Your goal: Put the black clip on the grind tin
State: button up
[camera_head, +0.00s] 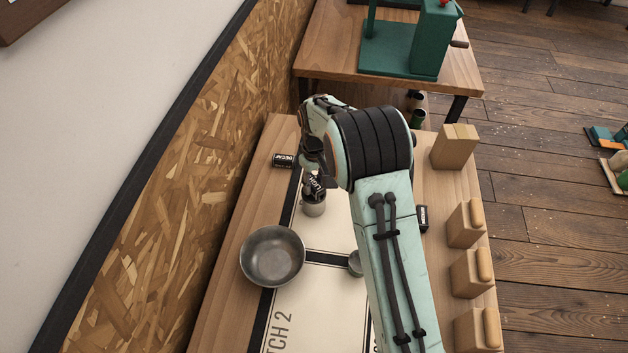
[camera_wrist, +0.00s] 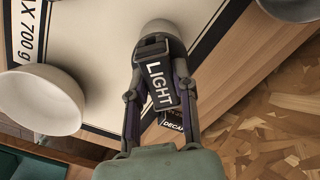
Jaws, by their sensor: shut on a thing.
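My gripper (camera_wrist: 158,92) is shut on a black clip (camera_wrist: 160,80) with the white word LIGHT on it. The clip also shows in the head view (camera_head: 315,186), partly covered by my wrist. A small grey metal tin (camera_head: 313,209) stands on the mat just below the clip. In the wrist view the pale round top of a tin (camera_wrist: 161,27) shows behind the clip's far end. I cannot tell whether the clip touches it. A second metal vessel (camera_head: 355,263) is mostly hidden behind my arm.
A metal bowl (camera_head: 272,256) stands at the left of the mat. A black DECAF clip (camera_head: 283,160) lies behind it on the wood. Another black clip (camera_head: 423,218) lies right of my arm. An OSB wall (camera_head: 190,150) bounds the left.

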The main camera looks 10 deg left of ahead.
aim_at(315, 182)
jog(key=o, duration=0.8)
jog(key=shift+f, duration=0.15)
notch_tip(315, 182, up, 12)
jog(key=shift+r, duration=0.25)
jog(key=s+d+r+m, duration=0.35)
jog(key=s+d, duration=0.35)
jog(key=s, duration=0.3)
jog(key=s+d+r+m, duration=0.2)
jog(key=s+d+r, duration=0.2)
jog(key=s+d, duration=0.45)
jog(key=s+f+m, duration=0.2)
jog(key=s+f, duration=0.1)
jog(key=s, duration=0.8)
jog(key=shift+d+y, duration=0.2)
jog(key=shift+y, duration=0.2)
jog(key=shift+w, duration=0.1)
